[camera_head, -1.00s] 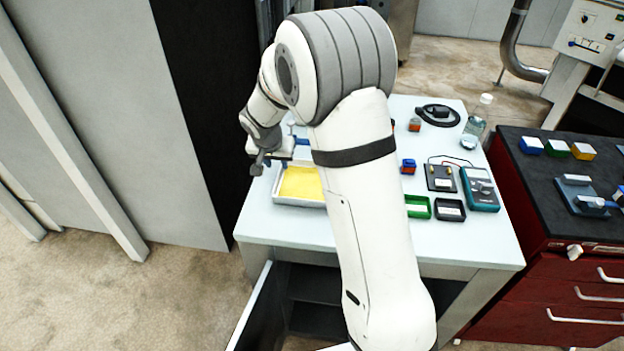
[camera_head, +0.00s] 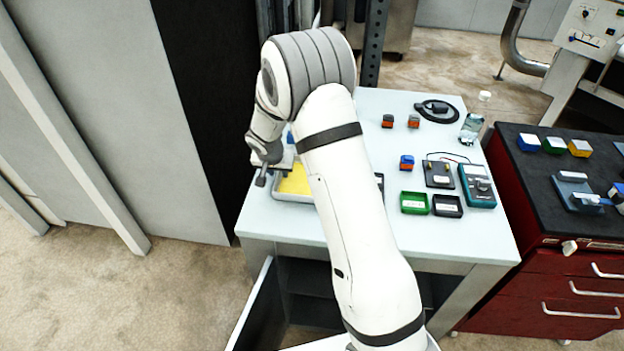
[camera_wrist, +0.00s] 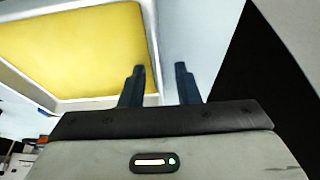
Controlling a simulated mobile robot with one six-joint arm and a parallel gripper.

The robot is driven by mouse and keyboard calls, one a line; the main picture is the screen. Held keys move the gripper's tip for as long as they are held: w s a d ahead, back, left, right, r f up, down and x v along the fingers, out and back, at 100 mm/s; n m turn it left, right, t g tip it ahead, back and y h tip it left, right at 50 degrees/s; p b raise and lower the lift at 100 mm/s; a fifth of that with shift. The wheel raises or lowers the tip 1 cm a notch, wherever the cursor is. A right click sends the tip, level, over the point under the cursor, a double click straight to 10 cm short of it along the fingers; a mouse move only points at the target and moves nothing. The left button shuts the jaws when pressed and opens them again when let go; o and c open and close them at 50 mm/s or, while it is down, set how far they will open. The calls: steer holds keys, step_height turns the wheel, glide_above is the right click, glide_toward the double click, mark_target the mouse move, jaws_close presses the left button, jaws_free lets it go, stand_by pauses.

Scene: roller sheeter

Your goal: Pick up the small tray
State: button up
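A shallow white tray with a yellow floor (camera_head: 288,198) lies at the left end of the pale table, partly hidden by my arm. In the wrist view the same tray (camera_wrist: 28,84) fills the upper left. My gripper (camera_wrist: 162,72) is open and empty at the tray's edge. In that view one dark blue finger overlaps the yellow floor and the other overlaps the table outside, with the tray's side wall between them. I cannot tell how far down the fingers reach. The head view mostly hides the fingertips.
On the table (camera_head: 390,262) stand a green bin (camera_head: 414,203), a black bin (camera_head: 447,206), a teal meter (camera_head: 478,186), small blocks, a black cable coil and a clear bottle (camera_head: 472,125). A red cabinet (camera_head: 545,300) stands right. A dark panel rises at left.

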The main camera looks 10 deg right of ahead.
jaws_close()
stand_by(0.5)
